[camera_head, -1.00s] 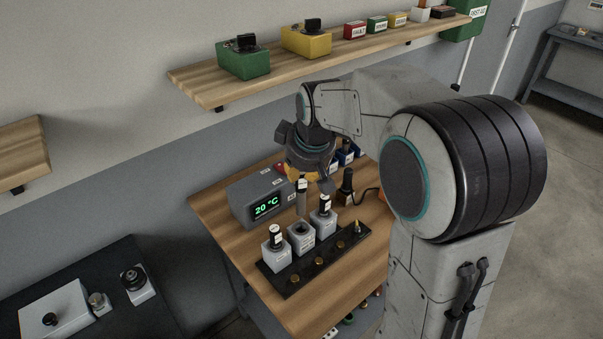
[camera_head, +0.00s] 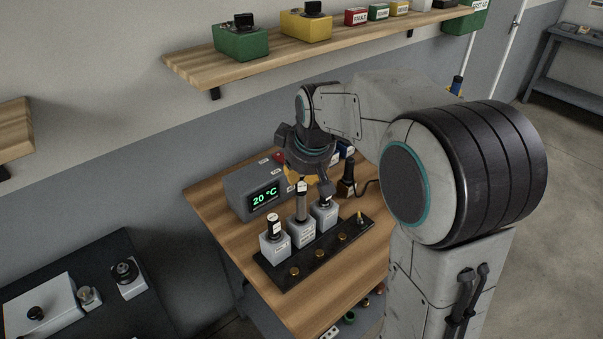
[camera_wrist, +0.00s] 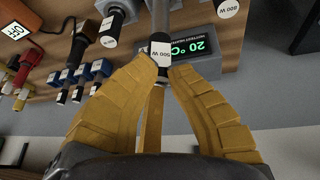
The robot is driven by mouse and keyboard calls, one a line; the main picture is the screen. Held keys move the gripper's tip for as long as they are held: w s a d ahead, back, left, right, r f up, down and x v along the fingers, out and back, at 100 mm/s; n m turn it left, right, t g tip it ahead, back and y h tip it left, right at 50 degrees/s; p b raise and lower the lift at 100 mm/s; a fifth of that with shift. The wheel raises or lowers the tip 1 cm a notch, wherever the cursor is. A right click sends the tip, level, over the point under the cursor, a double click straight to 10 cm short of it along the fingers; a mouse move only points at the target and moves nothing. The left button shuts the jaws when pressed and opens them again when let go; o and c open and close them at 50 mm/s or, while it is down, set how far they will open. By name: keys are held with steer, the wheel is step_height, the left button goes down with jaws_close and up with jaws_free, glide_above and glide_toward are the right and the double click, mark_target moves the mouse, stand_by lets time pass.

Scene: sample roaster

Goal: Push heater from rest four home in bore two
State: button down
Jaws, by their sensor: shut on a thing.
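The heater (camera_head: 301,205) is a grey rod with a black-and-white labelled head; its label reads 800 W in the wrist view (camera_wrist: 160,52). It stands upright over the middle grey block (camera_head: 301,234), its lower end at the block's top and seemingly in the bore. How deep it sits I cannot tell. My gripper (camera_wrist: 158,72) is shut on the heater's head, yellow fingers on both sides. The left block (camera_head: 275,249) and right block (camera_head: 324,217) each hold a similar black-headed heater.
The grey heater controller (camera_head: 240,192) behind reads 20 °C. A black handle (camera_head: 347,180) with a cable stands right of the blocks. A wooden shelf (camera_head: 200,72) with coloured boxes is above. The wooden table (camera_head: 215,225) is bare at front left.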

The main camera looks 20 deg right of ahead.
mark_target(302, 200)
steer(key=shift+w+a+b, duration=0.1)
steer(key=shift+w+b, duration=0.1)
steer(key=shift+b, duration=0.4)
stand_by(0.5)
steer(key=shift+s+t+b, duration=0.25)
steer(key=shift+t+b, duration=0.05)
steer(key=shift+b, duration=0.15)
stand_by(0.4)
steer(key=shift+f+b, duration=3.6)
steer(key=shift+f, duration=0.4)
steer(key=c, duration=1.3)
jaws_free()
steer(key=shift+c, duration=0.2)
steer(key=shift+r, duration=0.1)
steer(key=v, duration=1.2)
